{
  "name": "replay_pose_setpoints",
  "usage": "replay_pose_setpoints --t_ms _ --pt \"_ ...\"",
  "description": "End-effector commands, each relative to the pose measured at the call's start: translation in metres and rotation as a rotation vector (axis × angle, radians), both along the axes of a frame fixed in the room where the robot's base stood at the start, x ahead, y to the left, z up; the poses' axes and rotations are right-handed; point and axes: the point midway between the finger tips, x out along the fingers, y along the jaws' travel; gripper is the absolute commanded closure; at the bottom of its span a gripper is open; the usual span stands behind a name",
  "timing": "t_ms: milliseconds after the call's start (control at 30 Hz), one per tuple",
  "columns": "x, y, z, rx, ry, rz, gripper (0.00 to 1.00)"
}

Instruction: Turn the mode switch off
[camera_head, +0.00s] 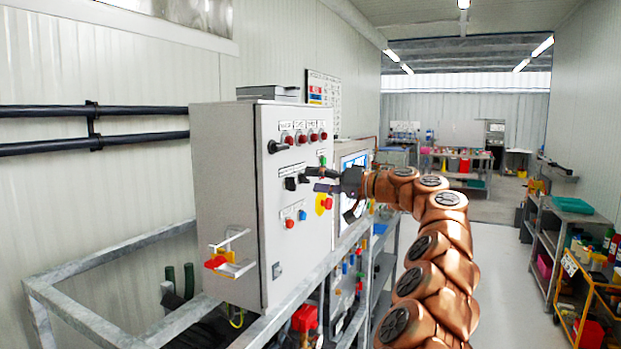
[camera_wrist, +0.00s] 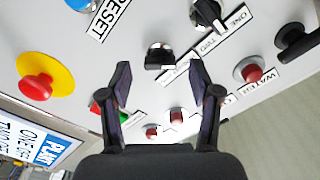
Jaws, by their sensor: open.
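My gripper (camera_head: 318,180) is at the front of the grey control cabinet (camera_head: 300,245) in the head view. In the wrist view my gripper (camera_wrist: 160,72) is open and empty, its two dark fingers spread. A black knob (camera_wrist: 160,55) on a silver collar shows just past the fingertips, between them; I cannot tell whether they touch the panel. A second black switch (camera_wrist: 207,13) sits beyond, by a label with "ONE" and "TWO". I cannot read which one is labelled mode.
A red button on a yellow disc (camera_wrist: 46,78) is left in the wrist view, a blue button (camera_wrist: 78,4) at top left. Red lamps (camera_wrist: 252,71) and a black handle (camera_wrist: 297,42) are right. The aisle (camera_head: 510,270) is clear.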

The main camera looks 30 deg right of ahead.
Motion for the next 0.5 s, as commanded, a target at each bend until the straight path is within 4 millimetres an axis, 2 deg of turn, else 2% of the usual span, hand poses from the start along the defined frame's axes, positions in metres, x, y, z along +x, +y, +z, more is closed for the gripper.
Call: replay_pose_setpoints --t_ms 167,433,500 --pt "0.016 0.009 0.0 0.001 0.002 -0.001 0.38" --pt "0.018 0.01 0.0 0.002 0.0 -0.002 0.38" --pt "0.018 0.01 0.0 0.002 0.0 -0.002 0.44"
